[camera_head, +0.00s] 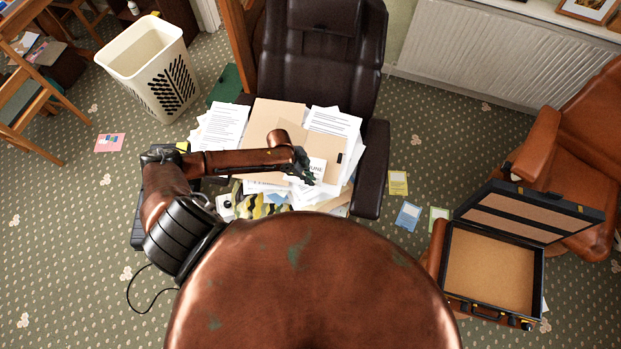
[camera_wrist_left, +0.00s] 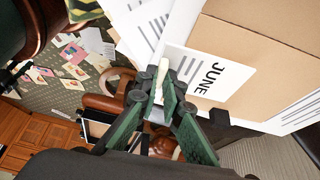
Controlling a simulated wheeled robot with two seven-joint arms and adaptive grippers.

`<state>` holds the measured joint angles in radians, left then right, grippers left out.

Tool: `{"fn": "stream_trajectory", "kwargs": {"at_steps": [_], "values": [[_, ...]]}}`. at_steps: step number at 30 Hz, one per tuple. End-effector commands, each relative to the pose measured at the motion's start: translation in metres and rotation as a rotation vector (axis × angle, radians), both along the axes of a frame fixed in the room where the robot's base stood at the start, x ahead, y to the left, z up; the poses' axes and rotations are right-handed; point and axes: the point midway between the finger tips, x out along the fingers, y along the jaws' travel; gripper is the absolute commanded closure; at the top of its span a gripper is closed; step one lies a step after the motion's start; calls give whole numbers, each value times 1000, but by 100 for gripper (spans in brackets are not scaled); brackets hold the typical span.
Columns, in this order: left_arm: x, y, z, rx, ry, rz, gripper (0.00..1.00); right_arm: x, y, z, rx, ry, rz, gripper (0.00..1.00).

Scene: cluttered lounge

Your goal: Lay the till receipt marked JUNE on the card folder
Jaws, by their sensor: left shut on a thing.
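The till receipt marked JUNE (camera_head: 315,171) is a white slip at my left gripper (camera_head: 303,172). In the left wrist view the receipt (camera_wrist_left: 207,74) shows its printed word and bars, and its near corner is at the fingers (camera_wrist_left: 168,97), which are shut on it. The tan card folder (camera_head: 272,113) lies on the papers on the dark chair seat. It also shows in the left wrist view (camera_wrist_left: 255,35), behind the receipt, which overlaps its lower edge in the picture. I cannot tell whether the receipt touches it. My right gripper is not in view.
Loose printed sheets (camera_head: 333,123) lie around the folder. The chair's armrest (camera_head: 372,168) borders the papers on the right. An open briefcase (camera_head: 492,268) stands at right, a white basket (camera_head: 150,65) at upper left. Small coloured cards (camera_head: 408,215) lie on the carpet.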

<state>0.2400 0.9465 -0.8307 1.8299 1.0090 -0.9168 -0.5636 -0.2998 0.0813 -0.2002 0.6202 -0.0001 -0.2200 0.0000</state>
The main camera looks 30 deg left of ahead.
Motion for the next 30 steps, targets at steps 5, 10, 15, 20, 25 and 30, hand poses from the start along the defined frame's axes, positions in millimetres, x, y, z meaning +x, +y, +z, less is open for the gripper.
{"fn": "stream_trajectory", "kwargs": {"at_steps": [5, 10, 15, 20, 25, 30], "values": [[0, 0, -4, 0, 0, 0, 100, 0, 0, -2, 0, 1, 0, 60], [0, 0, -7, -1, -1, -1, 100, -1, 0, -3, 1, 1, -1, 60], [0, -1, -10, -1, -1, -1, 100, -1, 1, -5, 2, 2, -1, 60], [0, -1, -13, -1, 0, 0, 100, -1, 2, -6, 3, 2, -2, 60], [0, 0, -12, -1, -1, 0, 81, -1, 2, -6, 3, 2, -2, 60], [0, 0, -12, -1, 0, 0, 72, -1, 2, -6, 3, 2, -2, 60]]}}
